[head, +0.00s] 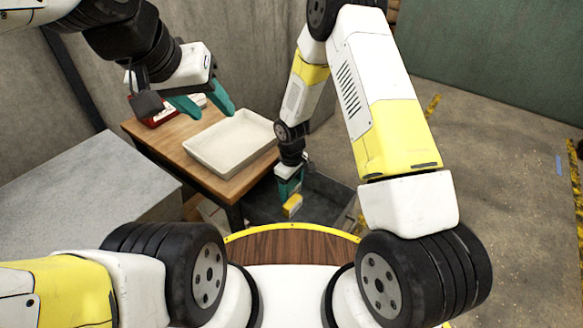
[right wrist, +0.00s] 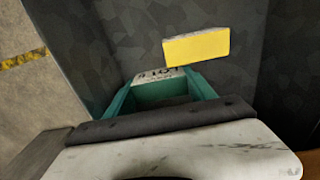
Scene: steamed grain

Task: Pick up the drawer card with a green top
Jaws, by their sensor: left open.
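My right gripper (head: 288,186) reaches down into a dark bin beside the wooden table. In the right wrist view its teal fingers (right wrist: 160,82) stand apart on either side of a card (right wrist: 160,72). The card has a pale lettered edge, and a dark green face shows between the fingers. It spans the gap and appears to touch both fingers. A yellow block (right wrist: 195,47) lies just beyond the fingertips, apart from them; it also shows in the head view (head: 292,206). My left gripper (head: 205,103) is open and empty above the wooden table.
The dark bin (head: 335,188) stands on the floor right of the wooden table (head: 165,140). A grey box surface (head: 85,195) is at left. Floor at right is open.

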